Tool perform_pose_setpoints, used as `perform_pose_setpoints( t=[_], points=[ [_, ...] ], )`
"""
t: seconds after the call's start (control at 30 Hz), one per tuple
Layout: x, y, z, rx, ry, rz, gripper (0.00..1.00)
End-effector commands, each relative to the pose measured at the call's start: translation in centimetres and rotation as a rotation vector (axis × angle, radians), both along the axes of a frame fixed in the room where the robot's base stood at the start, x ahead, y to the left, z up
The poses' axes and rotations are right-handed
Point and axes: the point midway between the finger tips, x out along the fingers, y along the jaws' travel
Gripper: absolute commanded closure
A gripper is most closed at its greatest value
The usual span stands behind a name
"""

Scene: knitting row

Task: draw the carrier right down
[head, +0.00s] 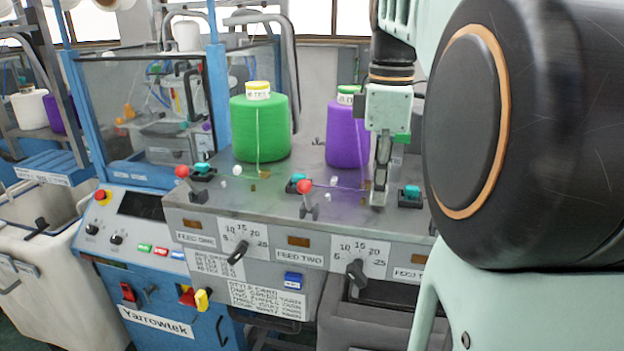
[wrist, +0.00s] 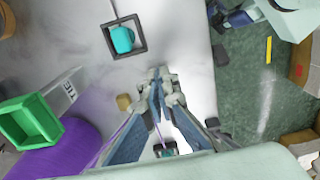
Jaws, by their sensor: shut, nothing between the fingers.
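No part in view is labelled as the carrier, so I cannot tell for certain which one it is. Teal pieces in dark square frames sit on the grey machine top: a left one (head: 202,168), a middle one (head: 297,183) and a right one (head: 410,195). My gripper (head: 379,198) points down over the machine top, left of the right teal piece and in front of the purple yarn cone (head: 346,132). In the wrist view my gripper (wrist: 158,78) has its fingers together and empty. A framed teal piece (wrist: 122,40) lies beyond the fingertips, apart from them.
Red-knobbed levers (head: 305,187) stand along the front edge. A green yarn cone (head: 259,128) stands left of the purple one. Feed dials (head: 241,248) line the front panel (head: 320,235). A white bin (head: 45,255) stands at left.

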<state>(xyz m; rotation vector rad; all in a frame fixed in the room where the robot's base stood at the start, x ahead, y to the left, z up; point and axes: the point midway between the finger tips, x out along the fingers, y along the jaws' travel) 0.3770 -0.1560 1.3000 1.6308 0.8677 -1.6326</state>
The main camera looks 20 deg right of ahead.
Motion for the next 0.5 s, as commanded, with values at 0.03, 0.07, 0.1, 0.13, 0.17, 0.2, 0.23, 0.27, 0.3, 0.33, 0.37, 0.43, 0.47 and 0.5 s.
perform_pose_setpoints(
  t=[0.03,0.07,0.1,0.13,0.17,0.2,0.23,0.27,0.3,0.33,0.37,0.43,0.47,0.5],
  points=[
    [0.0,0.0,-0.1,0.000,0.000,0.000,1.00],
    [0.0,0.0,-0.1,-0.001,-0.001,0.000,1.00],
    [0.0,0.0,-0.2,-0.001,-0.001,0.000,1.00],
    [0.0,0.0,-0.2,-0.001,-0.001,0.000,1.00],
    [0.0,0.0,-0.2,-0.001,-0.001,0.000,1.00],
    [0.0,0.0,-0.1,-0.001,-0.001,0.000,1.00],
    [0.0,0.0,-0.1,-0.001,-0.001,0.000,1.00],
    [0.0,0.0,-0.1,-0.001,-0.001,0.000,1.00],
    [0.0,0.0,-0.1,-0.001,-0.001,0.000,1.00],
    [0.0,0.0,-0.1,-0.001,-0.001,0.000,1.00],
    [0.0,0.0,-0.2,-0.001,-0.001,0.000,1.00],
    [0.0,0.0,-0.7,-0.001,-0.001,-0.001,1.00],
    [0.0,0.0,-1.1,-0.001,-0.001,-0.001,1.00],
    [0.0,0.0,-1.8,0.000,0.000,-0.001,1.00]
  ],
)
